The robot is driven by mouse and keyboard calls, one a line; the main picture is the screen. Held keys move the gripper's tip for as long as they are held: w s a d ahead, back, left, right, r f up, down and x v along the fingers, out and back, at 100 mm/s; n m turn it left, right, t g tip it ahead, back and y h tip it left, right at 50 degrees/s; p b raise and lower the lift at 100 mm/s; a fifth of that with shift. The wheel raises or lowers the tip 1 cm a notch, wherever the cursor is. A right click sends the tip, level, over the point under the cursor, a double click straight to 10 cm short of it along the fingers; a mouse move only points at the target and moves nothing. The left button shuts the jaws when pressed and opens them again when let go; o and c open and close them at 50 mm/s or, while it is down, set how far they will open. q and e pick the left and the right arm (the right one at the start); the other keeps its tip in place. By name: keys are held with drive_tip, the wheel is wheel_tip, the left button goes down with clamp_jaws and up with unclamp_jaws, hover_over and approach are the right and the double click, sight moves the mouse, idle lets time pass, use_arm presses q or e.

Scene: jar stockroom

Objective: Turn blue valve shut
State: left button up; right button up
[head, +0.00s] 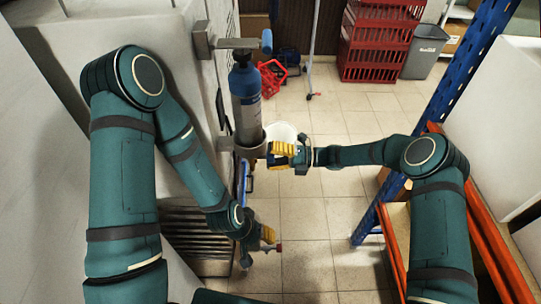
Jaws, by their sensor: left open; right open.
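A grey bar with a blue end (267,42) sticks out from a bracket on the wall at the top, above a blue and grey cylinder. A blue upright handle-like part (242,178) shows lower on the wall side, partly hidden. I cannot tell for certain which of these is the blue valve. My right gripper (278,155) is open, with yellow fingers pointing left, just right of the cylinder's lower end. My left gripper (268,238) is open at the lower middle, beside a small red-ended part (279,247). Nothing shows held in either gripper.
The blue and grey cylinder (246,100) stands in a holder by the left wall. A white bucket (282,132) is behind my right gripper. Red crates (377,45) and a grey bin (424,50) stand at the back. A blue and orange rack is right. Tiled floor is clear in the middle.

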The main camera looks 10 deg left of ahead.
drive_tip(key=w+d, duration=0.2)
drive_tip(key=d, duration=0.9)
drive_tip(key=shift+w+d+f, duration=0.2)
use_arm(q)
drive_tip(key=w+d+r+p, duration=0.2)
drive_tip(key=d+r+p, duration=0.3)
drive_tip(key=d+r, duration=0.2)
drive_tip(key=d, duration=0.2)
drive_tip(key=shift+d, duration=0.4)
use_arm(e)
wheel_tip(320, 180, up, 5)
drive_tip(key=shift+f, duration=0.1)
use_arm(q)
drive_tip(key=shift+r+p, duration=0.5)
drive_tip(key=shift+r, duration=0.05)
use_arm(e)
drive_tip(key=w+d+r, duration=0.2)
drive_tip(key=d+r, duration=0.5)
drive_tip(key=d, duration=0.2)
drive_tip(key=shift+d, duration=0.4)
